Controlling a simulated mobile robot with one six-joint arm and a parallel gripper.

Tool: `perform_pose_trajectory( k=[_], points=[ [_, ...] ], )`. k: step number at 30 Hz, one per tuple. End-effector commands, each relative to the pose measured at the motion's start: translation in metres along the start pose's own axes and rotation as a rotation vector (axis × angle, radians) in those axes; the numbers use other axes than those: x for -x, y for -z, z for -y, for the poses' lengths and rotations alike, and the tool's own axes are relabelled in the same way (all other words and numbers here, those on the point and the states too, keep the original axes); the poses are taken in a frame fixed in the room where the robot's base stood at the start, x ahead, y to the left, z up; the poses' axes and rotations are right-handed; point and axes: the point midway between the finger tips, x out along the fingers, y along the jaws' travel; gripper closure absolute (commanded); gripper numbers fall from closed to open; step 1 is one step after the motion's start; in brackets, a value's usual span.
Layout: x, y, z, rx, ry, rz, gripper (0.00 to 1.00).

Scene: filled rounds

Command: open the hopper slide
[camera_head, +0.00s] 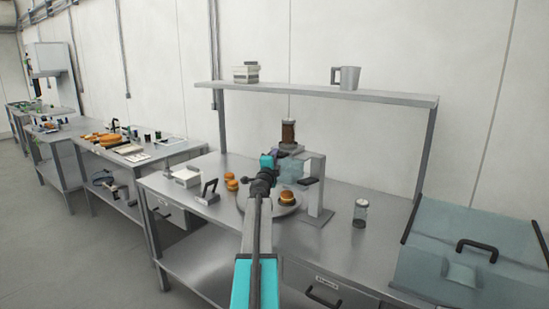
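The hopper (288,132) is a clear cylinder with brown filling, held high over the steel table by a grey stand (317,184). A small black part (307,181) sticks out at the stand's column; I cannot tell whether it is the slide. The slide itself cannot be made out below the hopper. My gripper (277,158) is just below and left of the hopper, seen from behind. Its fingers are hidden, so its opening and any contact are unclear. A round plate (286,208) with filled buns (286,198) lies under the stand, partly behind my arm.
Loose buns (231,181), a white box (187,177) and a black-handled tool (208,191) are to the left. A glass jar (360,214) stands right. A clear lidded case (470,250) fills the right end.

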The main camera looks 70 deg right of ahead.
Motion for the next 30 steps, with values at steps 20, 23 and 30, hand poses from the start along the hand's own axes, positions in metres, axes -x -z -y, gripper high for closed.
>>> perform_pose_trajectory(
  k=[20,23,30],
  points=[
    [0.034,-0.014,0.011,0.004,0.002,0.002,1.00],
    [0.042,-0.018,0.012,0.005,0.003,0.001,1.00],
    [0.048,-0.021,0.013,0.004,0.004,0.000,1.00]
  ],
)
